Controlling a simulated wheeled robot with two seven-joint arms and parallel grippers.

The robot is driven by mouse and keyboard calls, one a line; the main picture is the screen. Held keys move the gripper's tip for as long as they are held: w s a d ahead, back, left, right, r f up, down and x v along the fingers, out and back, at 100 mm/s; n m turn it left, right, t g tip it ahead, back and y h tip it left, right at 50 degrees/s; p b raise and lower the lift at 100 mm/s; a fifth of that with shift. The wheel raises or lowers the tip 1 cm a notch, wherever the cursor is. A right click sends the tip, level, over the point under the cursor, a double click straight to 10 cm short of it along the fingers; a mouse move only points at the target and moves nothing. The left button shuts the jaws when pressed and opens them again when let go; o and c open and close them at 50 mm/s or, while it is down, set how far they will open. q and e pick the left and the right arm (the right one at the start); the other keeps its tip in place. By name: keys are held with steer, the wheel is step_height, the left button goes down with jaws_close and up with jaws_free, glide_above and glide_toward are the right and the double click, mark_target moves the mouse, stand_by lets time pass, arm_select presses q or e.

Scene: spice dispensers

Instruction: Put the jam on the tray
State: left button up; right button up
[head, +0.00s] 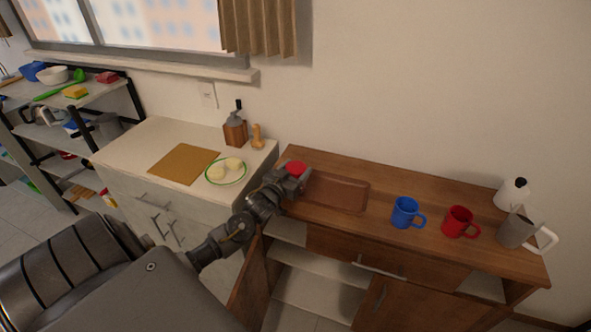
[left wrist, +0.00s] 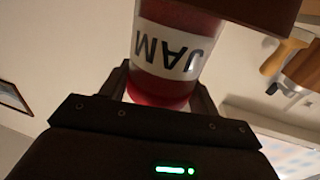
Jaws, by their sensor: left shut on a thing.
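The jam is a jar of red jam with a white label reading JAM; it fills the middle of the left wrist view (left wrist: 168,85), where it looks upside down. In the head view its red top (head: 296,168) shows at the left end of the wooden sideboard. My left gripper (head: 292,183) is shut on the jar. The tray (head: 338,192) is a brown rectangular one on the sideboard, just right of the gripper. No thing is seen on its visible part. Whether the jar touches the sideboard, I cannot tell. My right gripper is not in view.
A blue mug (head: 406,212), a red mug (head: 458,221), a grey pitcher (head: 516,230) and a white bottle (head: 512,193) stand right of the tray. A cabinet door (head: 251,283) hangs open below. The white counter (head: 165,137) at left holds a board, a plate and a grinder.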

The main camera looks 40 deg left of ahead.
arm_select(q)
steer(key=shift+f, duration=0.3)
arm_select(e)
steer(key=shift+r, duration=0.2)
arm_select(q)
steer(key=shift+f, duration=0.1)
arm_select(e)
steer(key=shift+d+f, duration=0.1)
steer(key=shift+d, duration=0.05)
arm_select(q)
steer(key=o, duration=1.2)
steer(key=shift+f, duration=0.1)
steer(key=shift+c, duration=0.2)
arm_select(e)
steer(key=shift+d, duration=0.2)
arm_select(q)
steer(key=shift+s, duration=0.1)
steer(key=s+d+b, duration=0.1)
steer(key=s+b, duration=0.1)
steer(key=s, duration=0.9)
steer(key=shift+s+d+r, duration=0.2)
steer(key=shift+s+d, duration=0.2)
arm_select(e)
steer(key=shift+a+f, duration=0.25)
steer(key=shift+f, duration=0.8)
